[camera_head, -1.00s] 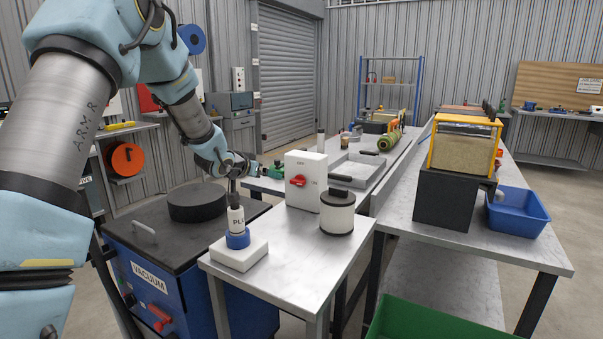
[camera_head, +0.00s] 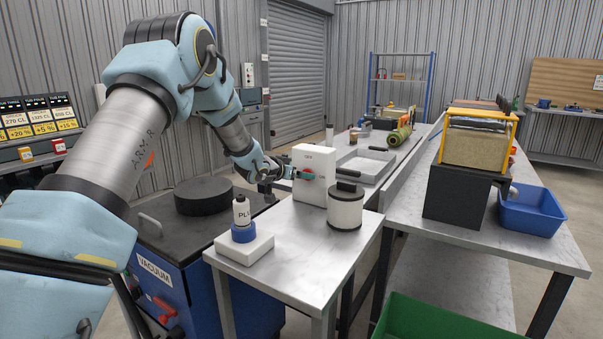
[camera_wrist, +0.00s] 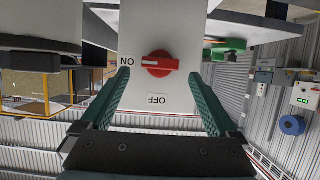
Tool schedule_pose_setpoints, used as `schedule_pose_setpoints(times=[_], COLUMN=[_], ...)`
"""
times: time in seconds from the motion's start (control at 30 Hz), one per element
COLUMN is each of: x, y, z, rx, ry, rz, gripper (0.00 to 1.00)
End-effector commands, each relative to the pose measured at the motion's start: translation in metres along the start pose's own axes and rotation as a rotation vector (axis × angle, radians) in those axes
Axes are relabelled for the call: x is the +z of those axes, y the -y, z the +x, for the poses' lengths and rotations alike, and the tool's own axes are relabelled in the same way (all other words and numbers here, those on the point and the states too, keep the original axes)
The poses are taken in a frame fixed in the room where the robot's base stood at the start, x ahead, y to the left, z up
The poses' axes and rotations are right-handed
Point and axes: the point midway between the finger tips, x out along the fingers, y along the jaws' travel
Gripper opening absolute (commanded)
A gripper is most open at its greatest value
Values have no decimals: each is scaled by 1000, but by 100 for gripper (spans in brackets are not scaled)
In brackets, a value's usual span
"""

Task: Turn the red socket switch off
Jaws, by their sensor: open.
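The red socket switch (camera_wrist: 159,64) is a red rotary knob on the face of a white box (camera_head: 313,155). In the wrist view its handle lies crosswise, and its white mark faces the ON label (camera_wrist: 127,61) at left. The OFF label (camera_wrist: 157,99) is below it; both labels appear upside down. My gripper (camera_wrist: 161,76) is open, with its green fingers on either side of the knob and clear space between.
A white canister with a black lid (camera_head: 345,206) stands right beside the box. A bottle in a blue ring on a white block (camera_head: 243,222) stands at the bench's front left. The blue vacuum unit (camera_head: 153,270) is at left. A shallow metal tray (camera_head: 366,165) lies behind.

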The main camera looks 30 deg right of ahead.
Motion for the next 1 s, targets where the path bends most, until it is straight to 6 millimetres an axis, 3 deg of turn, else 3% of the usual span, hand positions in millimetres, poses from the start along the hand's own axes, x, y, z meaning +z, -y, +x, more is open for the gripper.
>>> schedule_pose_setpoints(times=[0.2,0.57,1.0], x=[-1,0,0], y=[0,0,0], z=[22,26,26], rx=[0,0,0], ry=[0,0,0], rz=[-1,-1,-1], gripper=[95,94,44])
